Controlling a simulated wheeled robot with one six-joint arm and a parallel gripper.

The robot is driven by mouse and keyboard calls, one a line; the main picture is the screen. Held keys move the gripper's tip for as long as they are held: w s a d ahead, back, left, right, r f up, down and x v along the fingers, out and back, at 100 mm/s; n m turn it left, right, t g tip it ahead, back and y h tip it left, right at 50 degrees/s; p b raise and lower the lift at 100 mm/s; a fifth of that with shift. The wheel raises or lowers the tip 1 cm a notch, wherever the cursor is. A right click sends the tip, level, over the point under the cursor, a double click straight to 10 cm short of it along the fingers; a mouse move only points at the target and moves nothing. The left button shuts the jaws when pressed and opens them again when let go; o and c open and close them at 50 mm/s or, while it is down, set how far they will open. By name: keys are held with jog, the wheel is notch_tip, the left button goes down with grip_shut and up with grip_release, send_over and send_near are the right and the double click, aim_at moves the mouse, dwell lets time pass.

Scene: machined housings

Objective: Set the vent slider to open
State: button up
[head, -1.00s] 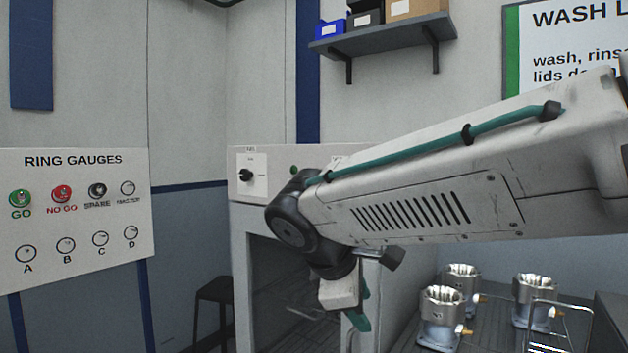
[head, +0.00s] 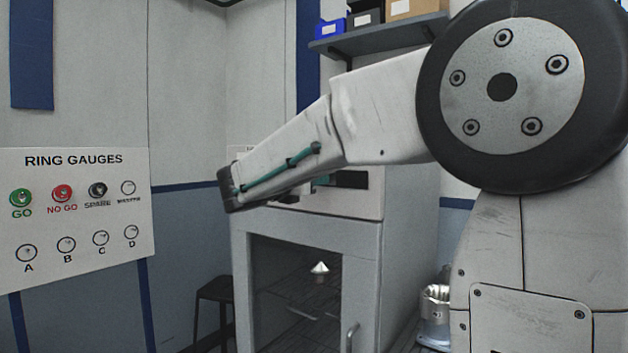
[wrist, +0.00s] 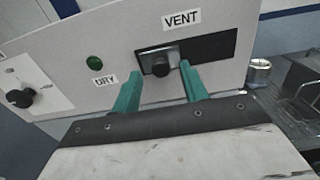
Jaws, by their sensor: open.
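The vent slider (wrist: 158,62) is a metal plate with a dark knob, under the VENT label (wrist: 181,19) in the wrist view. It sits at the left end of a dark slot (wrist: 210,47), which shows open to its right. My gripper (wrist: 160,69) is open, its two green fingers pointing at the panel, one to each side of the knob. I cannot tell whether they touch it.
A green light (wrist: 94,62) above a DRY label and a black dial (wrist: 21,97) are left of the slider. The cabinet (head: 365,245) has a windowed door with a handle (head: 351,338). A metal housing (head: 435,310) stands right of it.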

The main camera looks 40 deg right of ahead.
jog(key=shift+x, duration=0.85)
grip_shut()
send_near(355, 179)
jog(key=x, duration=0.4)
jog(key=shift+w+d, duration=0.15)
jog(key=shift+w, duration=0.05)
grip_release()
jog(key=shift+s, duration=0.1)
